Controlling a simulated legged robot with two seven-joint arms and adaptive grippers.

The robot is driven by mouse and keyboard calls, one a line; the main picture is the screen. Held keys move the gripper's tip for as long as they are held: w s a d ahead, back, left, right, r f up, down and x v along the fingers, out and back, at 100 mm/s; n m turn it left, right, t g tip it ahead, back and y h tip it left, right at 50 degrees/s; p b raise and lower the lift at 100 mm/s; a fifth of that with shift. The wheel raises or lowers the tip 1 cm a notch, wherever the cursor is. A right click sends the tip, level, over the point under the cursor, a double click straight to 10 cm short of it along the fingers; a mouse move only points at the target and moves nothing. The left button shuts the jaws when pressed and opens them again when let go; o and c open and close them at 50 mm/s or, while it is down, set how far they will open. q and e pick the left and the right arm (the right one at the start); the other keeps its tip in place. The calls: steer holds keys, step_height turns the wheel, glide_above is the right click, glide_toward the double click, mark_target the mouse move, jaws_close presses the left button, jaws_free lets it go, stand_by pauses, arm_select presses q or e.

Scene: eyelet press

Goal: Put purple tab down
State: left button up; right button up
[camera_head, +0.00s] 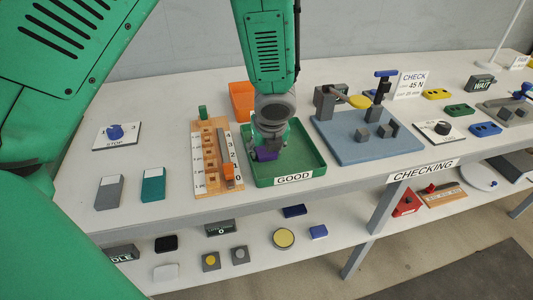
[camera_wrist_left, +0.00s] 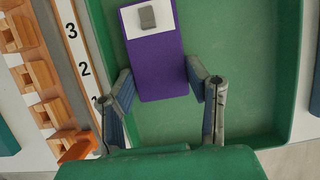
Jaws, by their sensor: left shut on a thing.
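My left gripper (camera_head: 268,148) points down over the green GOOD tray (camera_head: 318,165). It is shut on the purple tab (camera_head: 266,155). In the left wrist view the purple tab (camera_wrist_left: 162,68) sits between the two fingers, with a white end carrying a small grey block pointing away from the gripper. The green tray (camera_wrist_left: 245,60) lies behind the tab there. I cannot tell whether the tab touches the tray floor. My right gripper is not in view.
A wooden slotted rack (camera_head: 209,165) with a numbered scale and an orange slider stands left of the tray. An orange bin (camera_head: 242,98) is behind it. A blue press base (camera_head: 365,145) stands to the right. Much of the tray floor is clear.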

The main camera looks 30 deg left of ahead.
mark_target(274, 161)
arm_select(q)
steer(key=shift+s+a+f, duration=0.1)
steer(key=shift+s+f, duration=0.1)
steer(key=shift+s, duration=0.1)
steer(key=shift+c, duration=0.6)
steer(key=d, duration=0.2)
steer(key=shift+d, duration=0.6)
steer(key=o, duration=1)
steer(key=shift+a+f, duration=0.2)
steer(key=shift+a, duration=0.65)
steer(key=shift+d, duration=0.1)
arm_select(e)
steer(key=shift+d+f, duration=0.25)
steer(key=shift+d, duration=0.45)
arm_select(q)
steer(key=shift+d, duration=0.2)
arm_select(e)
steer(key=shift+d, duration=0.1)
